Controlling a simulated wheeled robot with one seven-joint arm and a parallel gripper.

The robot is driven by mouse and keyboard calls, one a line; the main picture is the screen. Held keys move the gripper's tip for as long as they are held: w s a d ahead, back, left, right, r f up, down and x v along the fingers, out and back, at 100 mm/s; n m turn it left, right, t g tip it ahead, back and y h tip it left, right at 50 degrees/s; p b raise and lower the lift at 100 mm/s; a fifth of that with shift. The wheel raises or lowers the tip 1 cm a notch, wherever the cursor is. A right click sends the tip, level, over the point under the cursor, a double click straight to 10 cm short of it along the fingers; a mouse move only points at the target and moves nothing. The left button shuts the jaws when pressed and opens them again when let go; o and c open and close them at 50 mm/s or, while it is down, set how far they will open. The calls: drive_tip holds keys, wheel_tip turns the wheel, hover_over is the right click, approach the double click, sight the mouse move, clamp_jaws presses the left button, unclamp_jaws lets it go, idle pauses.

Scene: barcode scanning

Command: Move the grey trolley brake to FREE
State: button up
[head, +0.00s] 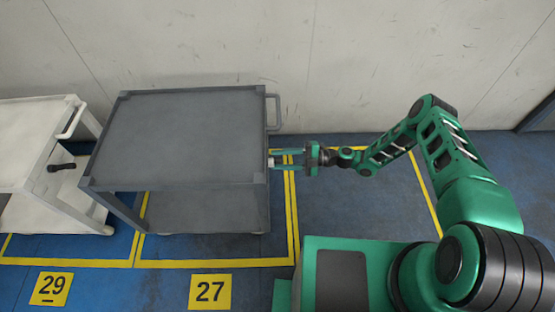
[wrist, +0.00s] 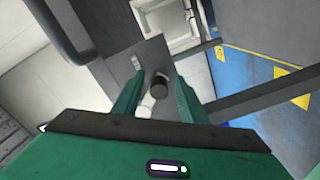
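The grey trolley (head: 185,135) stands in the bay marked 27. My gripper (head: 275,158) reaches in from the right to the trolley's right side, below its push handle (head: 274,112). My gripper's green fingers (wrist: 158,80) are apart, one on each side of the knob, with gaps showing.
The wall (head: 400,60) is close behind. The blue floor (head: 345,205) right of the grey trolley is clear apart from my arm above it.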

drive_tip(key=w+d, duration=0.1)
drive_tip(key=d, duration=0.9)
drive_tip(key=shift+w+d, duration=0.3)
drive_tip(key=shift+d, duration=0.05)
